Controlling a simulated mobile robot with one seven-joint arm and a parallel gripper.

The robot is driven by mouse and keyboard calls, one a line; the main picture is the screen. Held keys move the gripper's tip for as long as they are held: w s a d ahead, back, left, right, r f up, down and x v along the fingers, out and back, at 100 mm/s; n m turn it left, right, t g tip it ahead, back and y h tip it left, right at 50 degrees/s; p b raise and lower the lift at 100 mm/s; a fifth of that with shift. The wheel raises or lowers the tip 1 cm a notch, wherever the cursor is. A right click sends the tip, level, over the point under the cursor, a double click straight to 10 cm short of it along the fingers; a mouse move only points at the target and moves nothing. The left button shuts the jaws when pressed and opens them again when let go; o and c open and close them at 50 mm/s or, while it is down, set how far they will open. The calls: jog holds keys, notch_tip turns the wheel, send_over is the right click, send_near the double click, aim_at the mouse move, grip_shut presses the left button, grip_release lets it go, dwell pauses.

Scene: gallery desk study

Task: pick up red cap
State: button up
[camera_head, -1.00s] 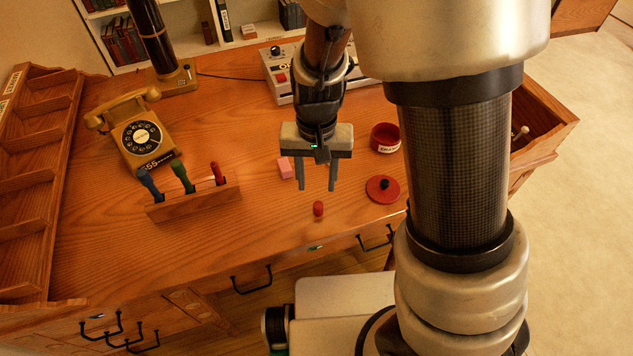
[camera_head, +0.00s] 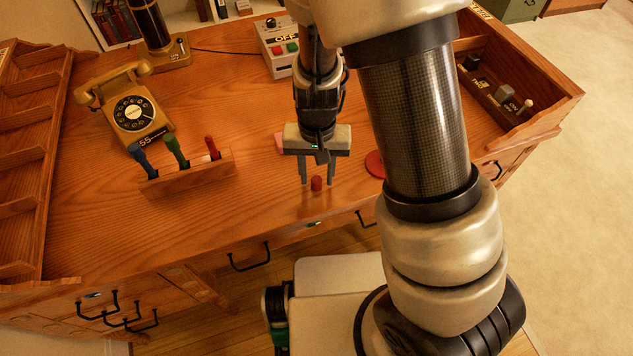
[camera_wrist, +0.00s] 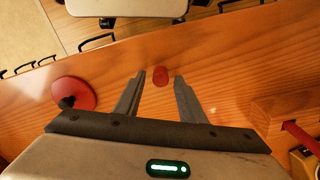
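The red cap (camera_head: 316,183) is a small red cylinder on the wooden desk near its front edge. It also shows in the wrist view (camera_wrist: 160,76), between the two fingertips and slightly beyond them. My gripper (camera_head: 318,183) is open, with its fingers pointing down around or just behind the cap. In the wrist view my gripper (camera_wrist: 158,79) has a visible gap between each finger and the cap. I cannot tell its exact height above the desk.
A pen holder (camera_head: 188,178) with blue, green and red markers stands to the left. A round red lid (camera_head: 375,164) lies to the right, partly hidden by my arm. A pink block (camera_head: 280,143) sits behind the gripper. A telephone (camera_head: 130,108) stands back left.

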grip_shut()
